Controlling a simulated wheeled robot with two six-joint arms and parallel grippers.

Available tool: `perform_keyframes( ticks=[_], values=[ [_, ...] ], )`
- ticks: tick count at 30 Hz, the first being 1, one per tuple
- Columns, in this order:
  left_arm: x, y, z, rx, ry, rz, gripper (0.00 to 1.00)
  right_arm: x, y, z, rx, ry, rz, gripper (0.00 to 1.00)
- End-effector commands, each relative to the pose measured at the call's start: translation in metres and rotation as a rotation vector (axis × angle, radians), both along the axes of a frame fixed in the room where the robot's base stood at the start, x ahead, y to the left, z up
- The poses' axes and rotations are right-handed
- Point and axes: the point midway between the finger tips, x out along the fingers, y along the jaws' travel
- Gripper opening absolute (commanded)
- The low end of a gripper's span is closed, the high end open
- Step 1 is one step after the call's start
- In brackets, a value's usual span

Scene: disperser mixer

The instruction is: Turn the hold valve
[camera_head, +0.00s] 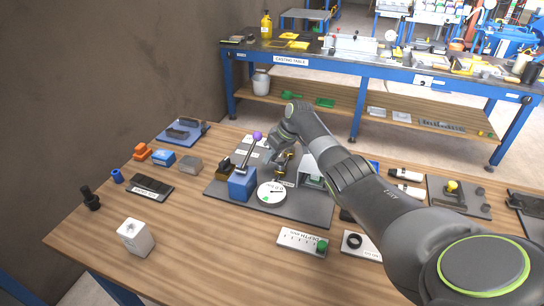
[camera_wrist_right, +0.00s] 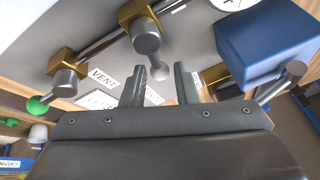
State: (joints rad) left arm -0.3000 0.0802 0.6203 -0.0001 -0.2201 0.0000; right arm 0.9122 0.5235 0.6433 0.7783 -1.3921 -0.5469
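My right gripper (camera_wrist_right: 160,84) is open, with two dark fingers apart and nothing clearly held between them. In the head view it reaches down over the grey board (camera_head: 305,208), behind the white dial (camera_head: 271,193). In the wrist view a brass valve (camera_wrist_right: 137,12) with a grey cylindrical end (camera_wrist_right: 147,40) lies just beyond the fingertips. A second brass valve (camera_wrist_right: 61,62) with a green ball handle (camera_wrist_right: 38,105) is at left. A label (camera_wrist_right: 103,77) reads VENT. Other labels are partly hidden, so I cannot tell which valve is the hold valve. My left gripper is not in view.
A blue block (camera_head: 241,186) stands beside the dial, near a lever with a purple ball (camera_head: 257,136). It is close to the right finger in the wrist view (camera_wrist_right: 265,45). A white block (camera_head: 135,238) and a depth plate (camera_head: 302,242) lie nearer.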

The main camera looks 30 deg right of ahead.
Motion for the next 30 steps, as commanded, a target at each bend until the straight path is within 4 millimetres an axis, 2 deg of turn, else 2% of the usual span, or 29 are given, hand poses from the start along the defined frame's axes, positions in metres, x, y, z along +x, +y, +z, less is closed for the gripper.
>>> perform_keyframes(
  ticks=[1, 3, 11, 17, 23, 30],
  values=[
    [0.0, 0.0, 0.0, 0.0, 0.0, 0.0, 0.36, 0.0, 0.0, 0.0, 0.0, 0.0, 0.0, 0.34],
    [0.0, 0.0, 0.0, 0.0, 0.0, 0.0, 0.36, 0.0, 0.0, 0.0, 0.0, 0.0, 0.0, 0.41],
    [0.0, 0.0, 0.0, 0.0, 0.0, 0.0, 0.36, 0.0, 0.0, 0.0, 0.0, 0.0, -0.001, 0.41],
    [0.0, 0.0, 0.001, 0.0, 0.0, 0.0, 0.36, -0.003, -0.005, 0.011, -0.001, -0.002, -0.002, 0.41],
    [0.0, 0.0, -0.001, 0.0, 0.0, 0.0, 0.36, -0.012, -0.015, 0.04, -0.003, -0.005, -0.002, 0.41],
    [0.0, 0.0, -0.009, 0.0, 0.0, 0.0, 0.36, -0.029, -0.032, 0.09, -0.005, -0.005, -0.002, 0.41]
  ],
)
